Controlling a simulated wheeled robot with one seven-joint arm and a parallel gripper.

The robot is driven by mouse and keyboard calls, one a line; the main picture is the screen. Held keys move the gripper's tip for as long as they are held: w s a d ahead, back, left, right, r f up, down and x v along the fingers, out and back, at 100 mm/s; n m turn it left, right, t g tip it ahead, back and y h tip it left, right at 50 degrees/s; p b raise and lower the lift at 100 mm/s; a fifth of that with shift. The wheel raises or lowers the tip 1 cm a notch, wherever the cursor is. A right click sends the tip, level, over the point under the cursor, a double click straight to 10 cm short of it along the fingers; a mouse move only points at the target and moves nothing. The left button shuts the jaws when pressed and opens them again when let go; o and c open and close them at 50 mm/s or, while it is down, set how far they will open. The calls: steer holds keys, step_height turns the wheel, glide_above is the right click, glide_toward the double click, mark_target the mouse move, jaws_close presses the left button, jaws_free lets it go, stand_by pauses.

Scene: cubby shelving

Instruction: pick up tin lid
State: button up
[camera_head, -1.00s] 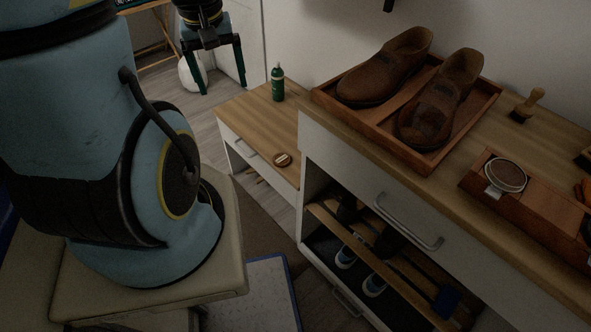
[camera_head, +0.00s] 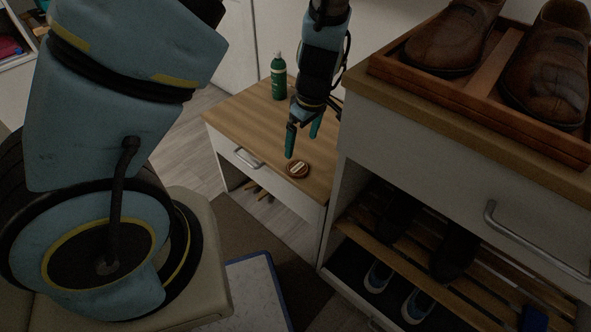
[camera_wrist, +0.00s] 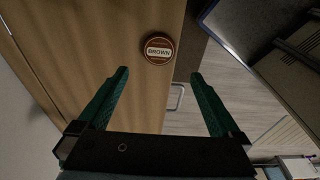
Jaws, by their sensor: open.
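The tin lid (camera_head: 297,169) is a small round brown disc with a pale label. It lies flat on the low wooden cabinet top (camera_head: 247,113), near its front edge. My gripper (camera_head: 302,143) is open and empty, pointing down above the cabinet top, behind the lid in the head view. The two green fingers (camera_wrist: 160,74) are wide apart in the wrist view and do not touch the lid.
A green bottle (camera_head: 278,77) stands at the back of the low cabinet, left of my arm. A taller cabinet (camera_head: 420,150) rises close on the right, with a wooden shoe tray (camera_head: 400,72) on top. Below are slatted shelves with shoes (camera_head: 417,306). The cabinet top's left part is clear.

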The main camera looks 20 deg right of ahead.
mark_target(297, 168)
steer(key=f, duration=0.3)
steer(key=f+b, duration=0.1)
steer(key=f, duration=0.2)
steer(key=w+f, duration=0.1)
steer(key=f, duration=0.2)
steer(key=shift+a+f+b, duration=0.1)
steer(key=shift+a+b, duration=0.1)
steer(key=shift+b, duration=0.2)
steer(key=shift+c, duration=0.4)
steer(key=c, duration=1.1)
